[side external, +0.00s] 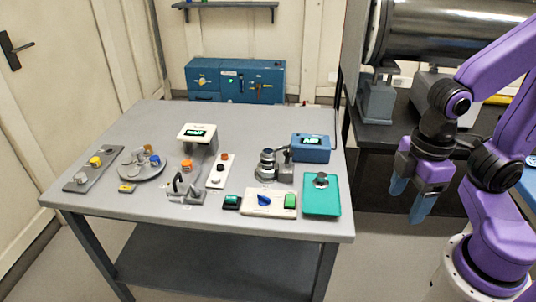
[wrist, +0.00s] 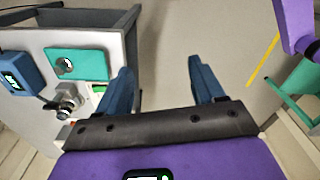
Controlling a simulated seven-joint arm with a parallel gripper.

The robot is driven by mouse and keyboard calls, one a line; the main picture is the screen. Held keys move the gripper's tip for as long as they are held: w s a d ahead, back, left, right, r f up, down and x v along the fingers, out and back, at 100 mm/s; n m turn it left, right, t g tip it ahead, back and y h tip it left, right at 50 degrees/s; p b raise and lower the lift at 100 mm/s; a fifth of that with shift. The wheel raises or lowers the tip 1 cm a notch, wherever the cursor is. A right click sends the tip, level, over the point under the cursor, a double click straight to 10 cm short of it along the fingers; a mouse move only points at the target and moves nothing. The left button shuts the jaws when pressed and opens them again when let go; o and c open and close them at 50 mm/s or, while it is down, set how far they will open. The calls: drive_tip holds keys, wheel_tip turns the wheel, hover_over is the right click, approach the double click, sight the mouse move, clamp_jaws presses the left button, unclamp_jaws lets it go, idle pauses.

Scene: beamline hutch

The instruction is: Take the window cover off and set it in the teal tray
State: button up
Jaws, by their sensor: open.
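The teal tray (side external: 309,208) lies flat at the right front corner of the grey table. A round grey metal cap with a knob, apparently the window cover (side external: 321,180), lies inside it, toward the back. In the wrist view the tray (wrist: 92,66) and the cap (wrist: 65,65) show at the upper left. A dark, upright cylindrical metal device (side external: 267,165) on a mount stands left of the tray; whether its window is bare is too small to tell. My gripper (side external: 408,198) is open and empty, off the table's right side, fingers pointing down, apart from the tray and cap.
A blue box with a display (side external: 311,149) stands behind the tray. A white panel with a blue knob (side external: 268,202) lies left of it. Small fixtures and a round plate (side external: 140,170) fill the left. A dark bench (side external: 385,131) stands behind my arm.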

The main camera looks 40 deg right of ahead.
drive_tip(key=w+a+r+m, duration=0.2)
drive_tip(key=w+a+m, duration=0.15)
drive_tip(key=w, duration=0.25)
drive_tip(key=w+a+r+m, duration=0.2)
drive_tip(key=w+a+m, duration=0.1)
drive_tip(key=w+m, duration=0.3)
drive_tip(key=m, duration=2.1)
hover_over(268, 151)
drive_tip(key=shift+n, duration=0.25)
wheel_tip(268, 151, down, 12)
drive_tip(key=shift+f, duration=0.1)
drive_tip(key=shift+d+f, duration=0.1)
drive_tip(key=shift+f, duration=2.95)
drive_tip(key=c, duration=0.9)
